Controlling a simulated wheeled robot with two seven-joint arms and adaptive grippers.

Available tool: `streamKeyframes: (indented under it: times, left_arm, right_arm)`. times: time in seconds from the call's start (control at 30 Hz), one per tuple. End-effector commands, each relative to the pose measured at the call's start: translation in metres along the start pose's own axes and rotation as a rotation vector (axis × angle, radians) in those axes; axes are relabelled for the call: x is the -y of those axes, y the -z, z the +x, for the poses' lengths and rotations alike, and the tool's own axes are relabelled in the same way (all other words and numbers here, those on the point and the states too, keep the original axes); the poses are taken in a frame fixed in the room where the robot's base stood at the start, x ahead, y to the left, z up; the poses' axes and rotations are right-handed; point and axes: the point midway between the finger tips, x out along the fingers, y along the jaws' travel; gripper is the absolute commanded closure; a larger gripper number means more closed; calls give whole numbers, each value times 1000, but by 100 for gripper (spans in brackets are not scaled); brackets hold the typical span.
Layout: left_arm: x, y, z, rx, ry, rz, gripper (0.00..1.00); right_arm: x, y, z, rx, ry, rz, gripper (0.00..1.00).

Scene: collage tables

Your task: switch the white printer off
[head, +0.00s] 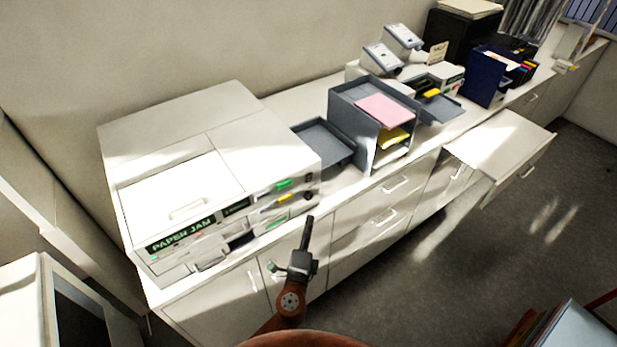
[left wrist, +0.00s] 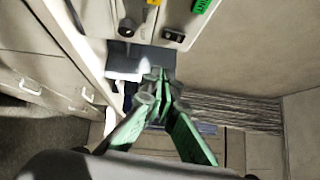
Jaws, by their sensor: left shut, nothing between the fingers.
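The white printer (head: 160,195) stands on the left end of the long counter, with "PAPER JAM" on its front display (head: 180,235). A small dark rocker switch (head: 308,177) sits at the printer's right end, above a round dark knob (head: 308,196). The left wrist view shows the rocker (left wrist: 173,36) and knob (left wrist: 126,27) close up; which way the rocker is tipped is too small to tell. My left gripper (head: 309,219) is shut and empty, just in front of and below the knob, apparently not touching. Its green fingers (left wrist: 161,82) point toward the panel. My right gripper is not in view.
A grey tray (head: 322,140) and a paper organiser (head: 345,120) with pink and yellow sheets stand right of the printer. Farther right are white devices (head: 382,57), a blue holder (head: 487,77) and a black machine (head: 450,30). A drawer (head: 505,140) juts out over open floor.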

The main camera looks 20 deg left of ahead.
Motion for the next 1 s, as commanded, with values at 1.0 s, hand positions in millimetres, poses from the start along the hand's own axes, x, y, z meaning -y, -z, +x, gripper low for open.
streamKeyframes:
  times: [1.0]
  left_arm:
    - [31, 1, 89, 2, 42, 17, 100]
  right_arm:
    - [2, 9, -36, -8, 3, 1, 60]
